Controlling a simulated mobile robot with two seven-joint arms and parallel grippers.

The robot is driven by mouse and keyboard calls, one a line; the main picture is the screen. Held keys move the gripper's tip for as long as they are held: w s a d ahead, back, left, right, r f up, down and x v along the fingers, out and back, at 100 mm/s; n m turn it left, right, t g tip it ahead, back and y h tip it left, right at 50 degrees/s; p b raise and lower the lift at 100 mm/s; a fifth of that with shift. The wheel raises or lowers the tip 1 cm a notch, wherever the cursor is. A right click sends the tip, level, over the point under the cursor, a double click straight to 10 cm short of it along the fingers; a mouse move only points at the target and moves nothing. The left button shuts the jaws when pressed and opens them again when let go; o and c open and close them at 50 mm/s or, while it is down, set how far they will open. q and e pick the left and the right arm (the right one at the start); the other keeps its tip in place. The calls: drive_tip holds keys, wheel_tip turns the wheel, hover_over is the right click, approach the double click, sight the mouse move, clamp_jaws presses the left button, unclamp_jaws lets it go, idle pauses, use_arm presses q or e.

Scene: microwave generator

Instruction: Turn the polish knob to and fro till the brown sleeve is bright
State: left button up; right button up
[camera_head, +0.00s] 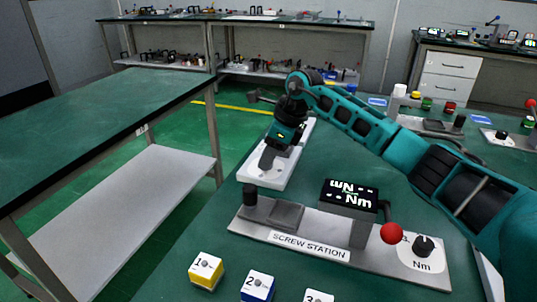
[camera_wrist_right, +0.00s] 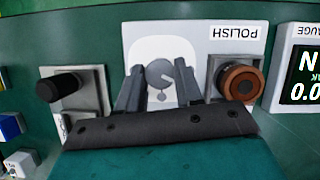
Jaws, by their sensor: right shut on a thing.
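My right gripper (camera_wrist_right: 160,85) has its two fingers on either side of a grey round knob (camera_wrist_right: 159,72) and is shut on it. The knob sits on a white board (camera_wrist_right: 200,35) with a "POLISH" label (camera_wrist_right: 238,33), upside down in the right wrist view. The brown sleeve (camera_wrist_right: 240,82) lies right of the fingers, in a dark holder, with a dull copper-brown ring round a darker middle. In the head view my right gripper (camera_head: 270,157) reaches down onto the white polish board (camera_head: 262,180); the knob and sleeve are hidden there. My left gripper is out of view.
A screw station (camera_head: 310,247) with a red ball handle (camera_head: 391,233) stands in front of the polish board. Numbered blocks (camera_head: 206,271) lie at the near edge. A gauge (camera_wrist_right: 300,75) is right of the sleeve in the wrist view. Another green table (camera_head: 100,105) stands left across an aisle.

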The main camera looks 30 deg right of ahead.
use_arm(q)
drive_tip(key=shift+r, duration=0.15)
